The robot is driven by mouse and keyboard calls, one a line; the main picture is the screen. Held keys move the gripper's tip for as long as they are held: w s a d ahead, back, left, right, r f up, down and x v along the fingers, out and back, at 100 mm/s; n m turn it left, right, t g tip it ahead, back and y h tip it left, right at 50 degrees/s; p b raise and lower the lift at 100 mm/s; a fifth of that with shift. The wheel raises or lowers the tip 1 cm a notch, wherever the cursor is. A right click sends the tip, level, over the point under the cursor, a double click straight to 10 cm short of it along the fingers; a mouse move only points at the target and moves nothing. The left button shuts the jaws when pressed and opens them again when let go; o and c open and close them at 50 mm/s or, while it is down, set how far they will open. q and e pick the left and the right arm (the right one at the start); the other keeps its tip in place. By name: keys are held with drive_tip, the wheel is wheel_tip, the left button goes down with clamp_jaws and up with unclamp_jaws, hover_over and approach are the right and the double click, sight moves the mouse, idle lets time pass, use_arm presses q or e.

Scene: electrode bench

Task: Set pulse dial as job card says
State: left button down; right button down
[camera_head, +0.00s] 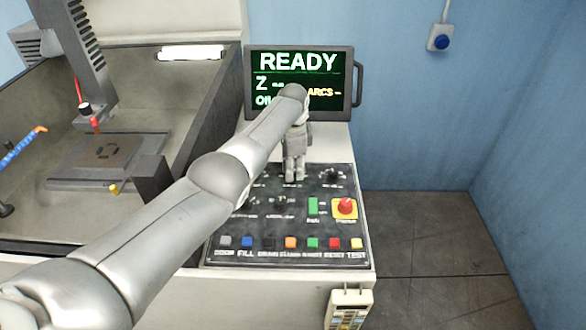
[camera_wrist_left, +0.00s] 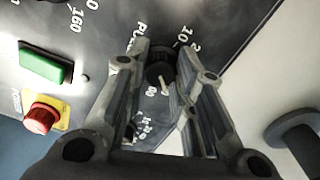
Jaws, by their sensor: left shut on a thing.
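The pulse dial is a black knob (camera_wrist_left: 160,68) on the dark control panel, with white numbers and a partly covered label starting "PU" around it. My left gripper (camera_wrist_left: 164,75) is shut on this knob, one finger on each side. In the head view my left gripper (camera_head: 294,172) points down at the upper middle of the panel (camera_head: 230,225) and hides the knob. The knob's exact setting is not readable. No job card can be made out. My right gripper is not in view.
A screen (camera_head: 300,82) reading READY stands behind the panel. A green switch (camera_head: 312,206) and a red emergency button (camera_head: 345,205) are nearby. Another dial (camera_head: 333,175) sits to the right of the gripper. Several coloured buttons line the front. A machine tank (camera_head: 215,110) is left.

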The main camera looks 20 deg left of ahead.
use_arm(q)
drive_tip(key=c, duration=1.2)
unclamp_jaws()
wheel_tip(320, 180, up, 12)
drive_tip(key=shift+r, duration=0.1)
